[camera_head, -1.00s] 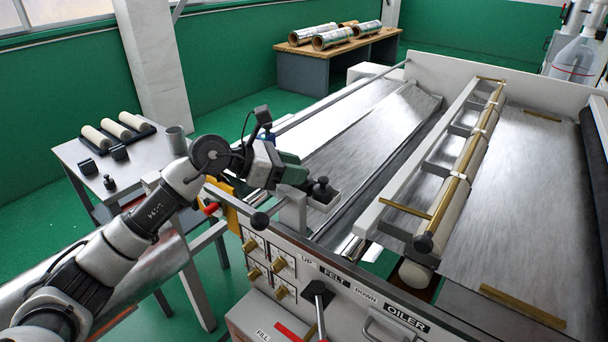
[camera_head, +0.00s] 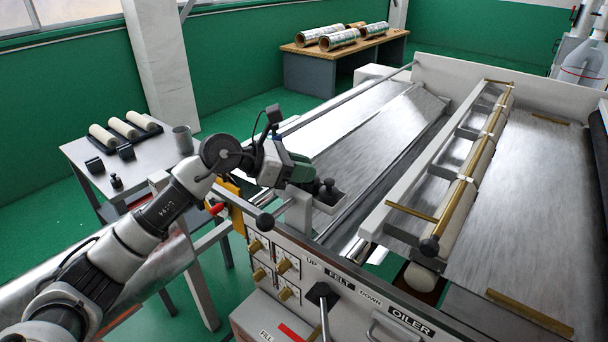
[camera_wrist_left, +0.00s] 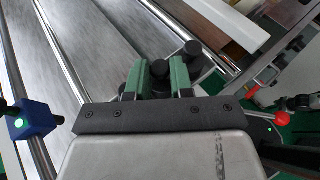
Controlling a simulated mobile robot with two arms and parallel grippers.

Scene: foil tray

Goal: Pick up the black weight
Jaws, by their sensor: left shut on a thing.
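A black weight (camera_head: 328,188) with a knob on top stands at the small grey holder (camera_head: 327,206) on the near left edge of the machine. My left gripper (camera_head: 308,177) is beside the holder. In the left wrist view, my left gripper (camera_wrist_left: 160,83) has its two green fingers on either side of a black knobbed piece (camera_wrist_left: 160,69) and is shut on it. Another dark round piece (camera_wrist_left: 192,48) shows just past the fingers. Whether the held weight is clear of the holder I cannot tell. My right gripper is not in view.
A side table at left bears a small black knobbed piece (camera_head: 116,181), black blocks (camera_head: 126,152), cream rollers (camera_head: 123,128) and a grey cup (camera_head: 183,140). Foil rolls (camera_head: 339,40) lie on the back bench.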

